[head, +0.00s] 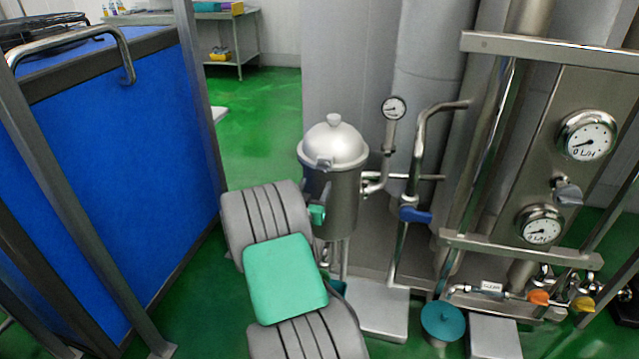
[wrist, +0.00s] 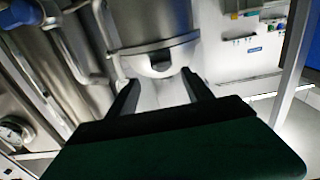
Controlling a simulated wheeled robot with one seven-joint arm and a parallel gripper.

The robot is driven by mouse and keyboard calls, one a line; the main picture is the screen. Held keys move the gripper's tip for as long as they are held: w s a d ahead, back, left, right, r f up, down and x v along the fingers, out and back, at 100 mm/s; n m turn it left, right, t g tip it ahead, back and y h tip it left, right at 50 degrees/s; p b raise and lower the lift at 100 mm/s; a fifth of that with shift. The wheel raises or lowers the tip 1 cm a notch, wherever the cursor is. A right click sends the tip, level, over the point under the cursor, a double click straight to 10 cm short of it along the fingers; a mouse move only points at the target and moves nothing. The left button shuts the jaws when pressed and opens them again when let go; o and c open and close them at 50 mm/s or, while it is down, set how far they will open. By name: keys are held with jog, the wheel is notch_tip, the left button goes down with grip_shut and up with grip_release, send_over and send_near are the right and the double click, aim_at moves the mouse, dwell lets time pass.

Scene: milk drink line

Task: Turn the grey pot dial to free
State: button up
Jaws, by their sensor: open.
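The steel pot (head: 340,205) with a pale domed lid stands upright in the middle of the head view. A small grey dial (head: 323,164) sits on its front at the lid's rim. In the wrist view the dial (wrist: 160,64) is on the band around the pot, just beyond my fingertips. My gripper (wrist: 159,78) is open, its two dark fingers spread to either side below the dial with nothing held between them. I cannot tell whether they touch the pot. In the head view my arm hides most of the gripper. The dial's marking is not readable.
A gauge (head: 394,108) on a pipe and a blue valve handle (head: 415,215) stand right of the pot. A steel panel with gauges (head: 587,135) and a grey knob (head: 567,192) is farther right. A blue-sided frame (head: 110,170) is at left. Green floor lies between.

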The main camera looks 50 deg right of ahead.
aim_at(322, 170)
jog(key=p+x, duration=0.1)
jog(key=x, duration=0.6)
jog(key=shift+w+d+r, duration=0.15)
jog(key=shift+d+r, duration=0.05)
jog(key=shift+d, duration=0.05)
jog(key=shift+c, duration=0.3)
grip_shut()
